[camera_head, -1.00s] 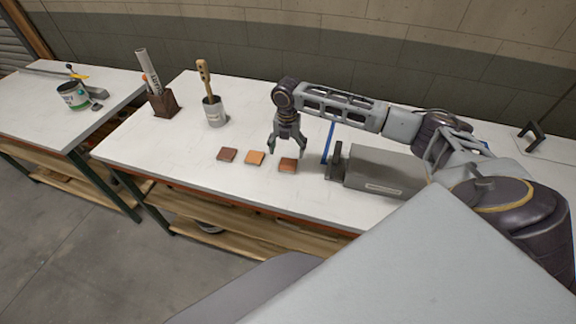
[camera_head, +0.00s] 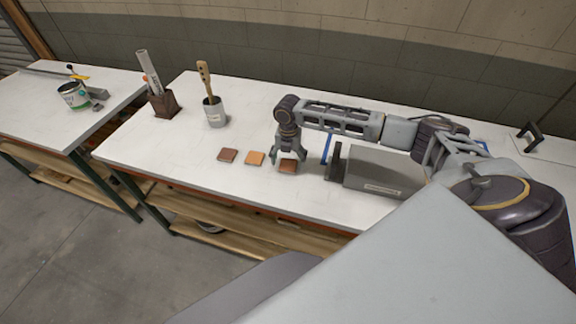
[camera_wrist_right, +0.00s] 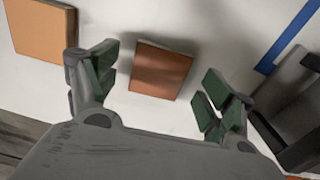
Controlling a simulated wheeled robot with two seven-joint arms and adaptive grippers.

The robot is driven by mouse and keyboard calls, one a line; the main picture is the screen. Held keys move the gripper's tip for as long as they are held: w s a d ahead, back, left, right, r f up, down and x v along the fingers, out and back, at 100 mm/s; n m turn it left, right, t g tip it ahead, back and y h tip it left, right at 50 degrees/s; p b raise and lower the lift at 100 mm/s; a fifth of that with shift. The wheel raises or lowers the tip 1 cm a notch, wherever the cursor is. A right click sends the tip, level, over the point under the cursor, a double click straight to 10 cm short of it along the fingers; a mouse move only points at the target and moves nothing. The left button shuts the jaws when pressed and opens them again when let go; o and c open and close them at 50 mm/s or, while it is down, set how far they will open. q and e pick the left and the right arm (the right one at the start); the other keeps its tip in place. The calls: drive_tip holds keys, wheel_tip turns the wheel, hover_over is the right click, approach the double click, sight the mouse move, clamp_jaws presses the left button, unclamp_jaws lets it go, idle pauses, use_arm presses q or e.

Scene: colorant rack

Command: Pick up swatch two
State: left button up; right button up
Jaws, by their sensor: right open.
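Three square swatches lie in a row on the white table: a dark brown one (camera_head: 227,155) at the left, an orange one (camera_head: 255,158) in the middle, and a reddish-brown one (camera_head: 288,167) at the right. No numbers can be read on them, so I cannot tell which is swatch two. My right gripper (camera_head: 289,164) is open, low over the right swatch. In the right wrist view the reddish-brown swatch (camera_wrist_right: 160,71) lies between and beyond the open fingers (camera_wrist_right: 157,85), apart from both. The orange swatch (camera_wrist_right: 40,28) is outside the left finger. My left gripper is not in view.
A grey box-shaped device (camera_head: 385,172) stands just right of the gripper, with a blue strip (camera_head: 328,147) beside it. A cup with a brush (camera_head: 214,112) and a brown holder with rolls (camera_head: 163,103) stand farther left. The table left of the swatches is clear.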

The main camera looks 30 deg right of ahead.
drive_tip(key=shift+f, duration=0.65)
drive_tip(key=shift+c, duration=0.5)
drive_tip(key=c, duration=0.9)
